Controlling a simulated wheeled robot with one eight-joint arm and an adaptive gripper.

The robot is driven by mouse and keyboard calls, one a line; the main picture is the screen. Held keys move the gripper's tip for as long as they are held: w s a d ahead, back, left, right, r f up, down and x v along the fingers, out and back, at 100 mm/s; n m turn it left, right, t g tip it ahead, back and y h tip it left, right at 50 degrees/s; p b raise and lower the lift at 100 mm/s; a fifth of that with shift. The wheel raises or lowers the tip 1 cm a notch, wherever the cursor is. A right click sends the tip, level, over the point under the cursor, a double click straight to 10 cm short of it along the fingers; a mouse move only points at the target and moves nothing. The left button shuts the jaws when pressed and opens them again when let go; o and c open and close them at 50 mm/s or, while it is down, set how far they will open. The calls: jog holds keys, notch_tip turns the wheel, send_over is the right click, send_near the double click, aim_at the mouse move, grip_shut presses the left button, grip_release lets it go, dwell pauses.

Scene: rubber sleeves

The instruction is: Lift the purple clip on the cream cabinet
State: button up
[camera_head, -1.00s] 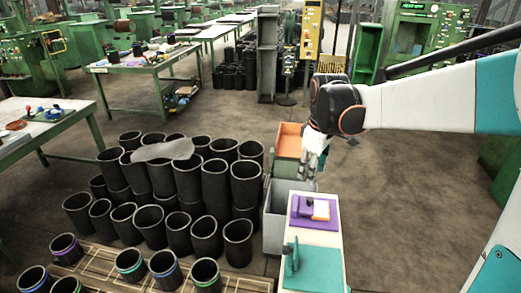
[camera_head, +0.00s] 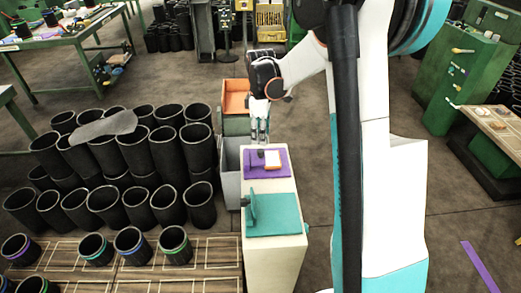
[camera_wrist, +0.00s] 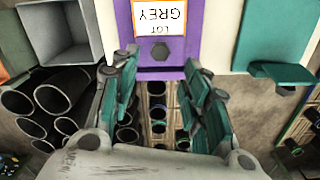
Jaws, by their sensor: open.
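The purple clip (camera_head: 255,154) stands on a flat purple board (camera_head: 278,172) on top of the cream cabinet (camera_head: 272,262). A white card with an orange edge (camera_head: 272,159) lies beside it; the wrist view reads "LOT GREY" upside down on the card (camera_wrist: 159,17).
A teal board (camera_head: 276,218) with a teal clip (camera_head: 251,208) lies on the cabinet's near half. A grey bin (camera_head: 230,175) and an orange bin (camera_head: 235,100) stand behind and left. Stacked black sleeves (camera_head: 165,155) crowd the left. Open floor lies to the right.

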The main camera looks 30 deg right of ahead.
aim_at(261, 151)
notch_tip(261, 151, down, 7)
jog(key=shift+f+b, duration=0.1)
jog(key=shift+b, duration=0.6)
jog(key=shift+c, duration=0.4)
grip_shut()
